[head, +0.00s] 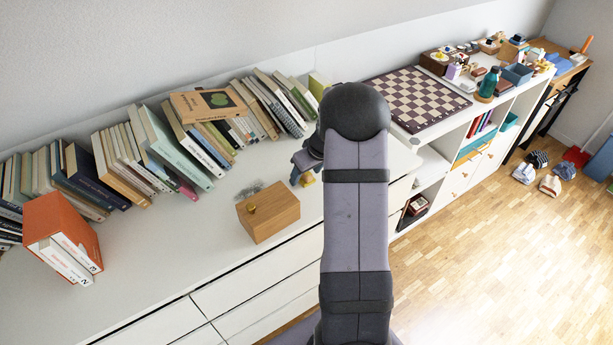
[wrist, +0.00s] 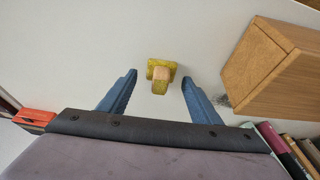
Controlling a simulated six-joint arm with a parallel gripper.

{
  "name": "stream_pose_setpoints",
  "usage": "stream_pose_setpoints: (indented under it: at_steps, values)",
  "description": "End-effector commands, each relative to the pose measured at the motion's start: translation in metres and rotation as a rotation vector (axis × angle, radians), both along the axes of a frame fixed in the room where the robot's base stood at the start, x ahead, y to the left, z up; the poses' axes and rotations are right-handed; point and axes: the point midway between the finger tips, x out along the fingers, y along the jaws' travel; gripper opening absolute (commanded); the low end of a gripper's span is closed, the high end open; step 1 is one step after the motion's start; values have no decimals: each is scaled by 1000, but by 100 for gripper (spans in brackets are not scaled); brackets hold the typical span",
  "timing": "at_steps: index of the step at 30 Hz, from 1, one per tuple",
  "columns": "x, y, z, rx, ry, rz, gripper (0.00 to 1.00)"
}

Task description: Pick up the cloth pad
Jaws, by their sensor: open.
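A small yellow thing with a pale orange-tan block-like part, which I take to be the cloth pad (wrist: 161,86), is on the white top in the wrist view. I cannot tell how far above the surface the fingertips are.
A wooden box (head: 268,217) with a yellow knob stands close by; it also shows right of my fingers in the wrist view (wrist: 275,75). A grey speckled patch (head: 249,190) lies behind it. Books (head: 165,145) line the wall.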

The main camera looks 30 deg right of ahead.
Motion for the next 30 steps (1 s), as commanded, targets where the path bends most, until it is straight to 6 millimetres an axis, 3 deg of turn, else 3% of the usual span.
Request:
stream_pose_setpoints:
  at_steps: [7, 13, 23, 30]
  values:
    - [1, 0, -1, 0, -1, 0, 58]
    - [0, 0, -1, 0, 0, 0, 14]
    - [1, 0, 1, -1, -1, 0, 14]
    - [1, -1, 26, -2, -4, 1, 14]
